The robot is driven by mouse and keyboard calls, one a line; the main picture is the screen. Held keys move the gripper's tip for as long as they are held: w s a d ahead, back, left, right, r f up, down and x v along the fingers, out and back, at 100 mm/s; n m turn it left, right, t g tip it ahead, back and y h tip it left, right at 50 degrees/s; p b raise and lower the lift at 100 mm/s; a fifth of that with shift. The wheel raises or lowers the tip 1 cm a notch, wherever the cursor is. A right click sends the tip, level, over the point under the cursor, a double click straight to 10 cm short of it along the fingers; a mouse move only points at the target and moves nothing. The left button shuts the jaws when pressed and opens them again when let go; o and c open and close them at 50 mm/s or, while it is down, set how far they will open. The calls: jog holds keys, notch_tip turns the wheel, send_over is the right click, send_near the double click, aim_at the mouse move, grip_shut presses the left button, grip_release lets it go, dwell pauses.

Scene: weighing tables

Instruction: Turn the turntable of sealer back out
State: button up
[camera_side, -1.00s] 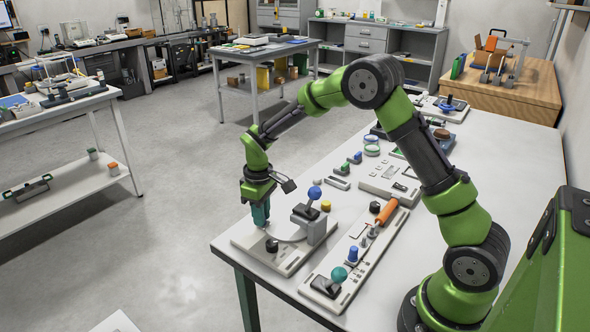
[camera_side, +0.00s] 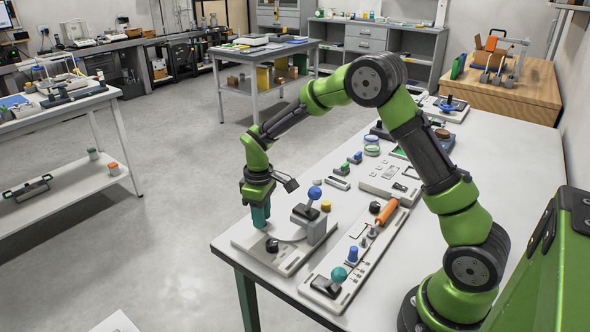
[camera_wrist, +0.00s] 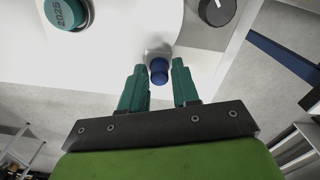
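The sealer (camera_side: 262,257) stands at the near left corner of the white table, with a grey block and a blue ball lever (camera_side: 314,192). Its pale round turntable (camera_side: 291,232) shows partly beside the block; in the wrist view the turntable (camera_wrist: 130,25) fills the upper left. A blue knob (camera_wrist: 159,70) sits on a small grey tab at its rim. My gripper (camera_wrist: 159,68) points down with its two teal fingers apart, one on each side of the blue knob, with narrow gaps visible. In the side view my gripper (camera_side: 260,222) hides the knob.
A teal round piece marked 2025 (camera_wrist: 66,12) is at the wrist view's upper left. A long panel with an orange handle (camera_side: 386,211) lies beside the sealer. The table edge is close.

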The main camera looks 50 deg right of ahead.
jog(key=shift+o, duration=1.1)
jog(key=shift+f, duration=0.1)
notch_tip(320, 180, up, 17)
